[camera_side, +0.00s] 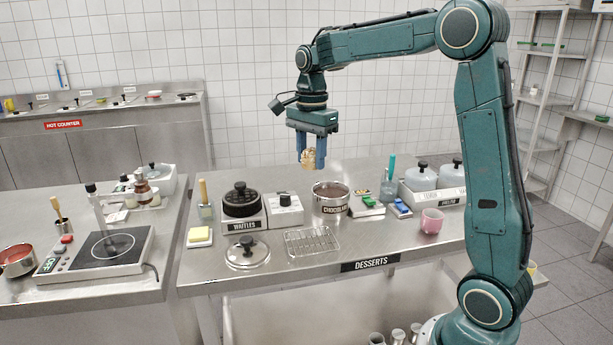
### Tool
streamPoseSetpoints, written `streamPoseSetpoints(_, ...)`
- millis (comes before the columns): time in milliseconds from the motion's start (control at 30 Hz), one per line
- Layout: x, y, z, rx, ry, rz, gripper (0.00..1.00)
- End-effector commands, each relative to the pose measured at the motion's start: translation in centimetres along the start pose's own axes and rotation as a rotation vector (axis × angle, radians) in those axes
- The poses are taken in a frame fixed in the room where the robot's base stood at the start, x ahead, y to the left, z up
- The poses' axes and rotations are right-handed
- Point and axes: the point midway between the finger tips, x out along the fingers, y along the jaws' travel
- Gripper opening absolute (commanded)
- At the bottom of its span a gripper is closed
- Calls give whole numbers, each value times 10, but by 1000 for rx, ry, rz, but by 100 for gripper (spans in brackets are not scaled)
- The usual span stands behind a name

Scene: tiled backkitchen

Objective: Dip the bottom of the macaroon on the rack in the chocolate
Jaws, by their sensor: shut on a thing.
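My gripper (312,160) is shut on the macaroon (308,159), a pale golden lump held between the fingertips. It hangs in the air above the counter, a little to the left of and higher than the chocolate pot. The chocolate pot (331,206) is a steel pot labelled "CHOCOLATE", open at the top, with dark contents inside. The wire rack (313,242) lies on the counter in front of the pot and looks empty. The underside of the macaroon is too small to judge for any coating.
A pot lid (247,253) lies left of the rack. The waffle iron (241,201) and a white box with a black knob (286,210) stand left of the pot.

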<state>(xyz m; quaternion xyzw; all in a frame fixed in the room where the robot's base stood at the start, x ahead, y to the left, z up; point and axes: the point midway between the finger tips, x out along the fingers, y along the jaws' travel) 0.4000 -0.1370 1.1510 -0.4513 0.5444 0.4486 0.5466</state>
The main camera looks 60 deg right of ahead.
Motion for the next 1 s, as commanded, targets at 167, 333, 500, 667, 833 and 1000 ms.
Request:
streamPoseSetpoints(167,3,-4,-5,2,0,1,17)
streamPoseSetpoints(333,12,-15,-21,3,0,3,17)
streamPoseSetpoints(500,29,-34,-52,5,-1,4,17)
streamPoseSetpoints(667,50,-51,-90,5,-1,5,17)
streamPoseSetpoints(833,74,-64,-129,4,-1,4,17)
streamPoseSetpoints(1000,91,-70,-157,3,-1,4,17)
